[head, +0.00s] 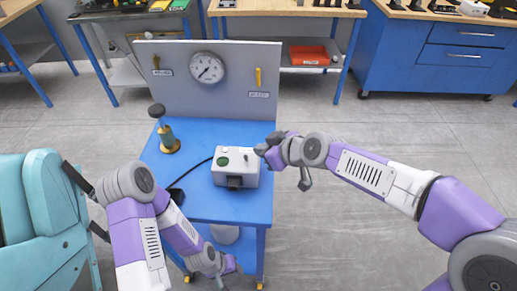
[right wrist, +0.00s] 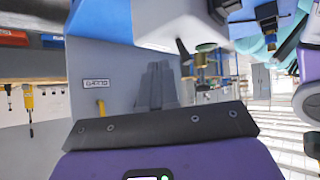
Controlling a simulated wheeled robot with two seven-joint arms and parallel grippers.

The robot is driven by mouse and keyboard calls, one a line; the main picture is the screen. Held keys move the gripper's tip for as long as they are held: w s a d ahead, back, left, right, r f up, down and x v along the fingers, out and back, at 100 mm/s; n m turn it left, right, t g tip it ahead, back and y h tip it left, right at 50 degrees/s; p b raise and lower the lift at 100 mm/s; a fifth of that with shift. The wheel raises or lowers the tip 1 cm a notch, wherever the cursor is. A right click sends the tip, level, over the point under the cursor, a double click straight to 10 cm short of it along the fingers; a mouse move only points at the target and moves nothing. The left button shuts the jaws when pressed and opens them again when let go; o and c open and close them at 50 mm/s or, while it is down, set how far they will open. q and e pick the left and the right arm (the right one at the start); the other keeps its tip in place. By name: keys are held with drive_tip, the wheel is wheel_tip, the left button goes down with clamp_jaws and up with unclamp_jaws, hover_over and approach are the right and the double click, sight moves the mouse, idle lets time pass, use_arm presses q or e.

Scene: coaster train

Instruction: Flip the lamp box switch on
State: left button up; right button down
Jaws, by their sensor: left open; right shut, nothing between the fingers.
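The lamp box (head: 232,179) is a pale grey box on the blue table, with a round green lamp (head: 222,161) on top. A small dark part, likely the switch (head: 246,157), stands on its right half; its position is too small to tell. My right gripper (head: 262,150) is shut and empty beside the box's upper right corner; I cannot tell whether it touches. In the right wrist view its closed fingers (right wrist: 157,85) show, with the box (right wrist: 190,22) apparently upside down beyond them. My left gripper (head: 222,277) is open, low by the table's front edge, away from the box.
The blue table (head: 205,208) carries a grey upright panel (head: 160,95) with a gauge (head: 207,68) and yellow handles. A post with a dark knob (head: 168,137) stands left of the box. A black cable runs from the box's left. A teal chair-like object (head: 45,220) stands at left.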

drive_tip(key=v, duration=0.5)
drive_tip(key=shift+s, duration=0.1)
idle(0.4)
